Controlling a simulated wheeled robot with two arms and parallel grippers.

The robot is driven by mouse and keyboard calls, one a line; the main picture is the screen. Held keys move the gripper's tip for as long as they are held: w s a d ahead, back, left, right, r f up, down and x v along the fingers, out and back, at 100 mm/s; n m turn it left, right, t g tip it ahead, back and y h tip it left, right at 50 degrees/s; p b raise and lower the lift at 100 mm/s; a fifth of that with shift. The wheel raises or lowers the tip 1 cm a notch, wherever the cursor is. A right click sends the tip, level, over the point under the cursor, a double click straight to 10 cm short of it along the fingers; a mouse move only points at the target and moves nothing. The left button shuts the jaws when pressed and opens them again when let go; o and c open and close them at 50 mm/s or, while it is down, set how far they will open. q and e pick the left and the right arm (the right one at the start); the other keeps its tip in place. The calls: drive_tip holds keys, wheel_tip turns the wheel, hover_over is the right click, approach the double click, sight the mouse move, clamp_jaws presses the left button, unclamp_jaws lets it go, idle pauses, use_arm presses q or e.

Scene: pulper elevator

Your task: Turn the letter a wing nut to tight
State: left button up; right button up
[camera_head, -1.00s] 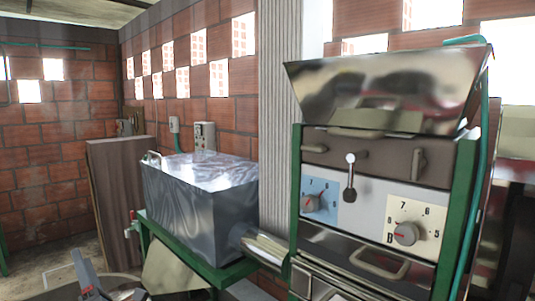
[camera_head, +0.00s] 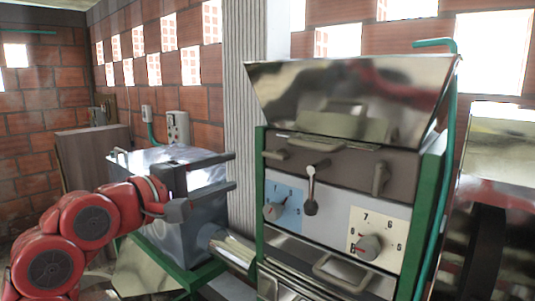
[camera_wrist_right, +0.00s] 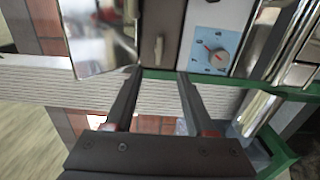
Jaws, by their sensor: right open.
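The machine's dark upper panel (camera_head: 345,170) has two wing nuts. The left wing nut (camera_head: 275,154) lies about horizontal above the blue dial panel (camera_head: 290,197). The right wing nut (camera_head: 380,178) stands about upright above the cream dial panel (camera_head: 385,226). I cannot read a letter A on either nut. My right gripper (camera_head: 233,171) is open and empty, left of the machine, its fingers pointing at it. In the right wrist view, the nut nearest the blue panel (camera_wrist_right: 158,47) is beyond the open fingertips (camera_wrist_right: 157,72), not touched. My left gripper is out of view.
A steel hopper (camera_head: 350,95) tops the machine. A lever (camera_head: 311,190) hangs between the dials. A green post (camera_head: 260,185) edges the machine's left side. A grey metal box (camera_head: 150,160) stands behind my right arm. A ribbed column (camera_head: 245,60) rises behind.

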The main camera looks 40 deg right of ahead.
sight(272, 157)
drive_tip(key=d+p, duration=0.1)
drive_tip(key=d, duration=0.3)
drive_tip(key=d+p, duration=0.1)
drive_tip(key=d, duration=0.2)
drive_tip(key=w+d+p, duration=0.1)
drive_tip(key=d, duration=0.3)
drive_tip(key=shift+d+r, duration=0.15)
drive_tip(key=shift+d, duration=0.85)
clamp_jaws()
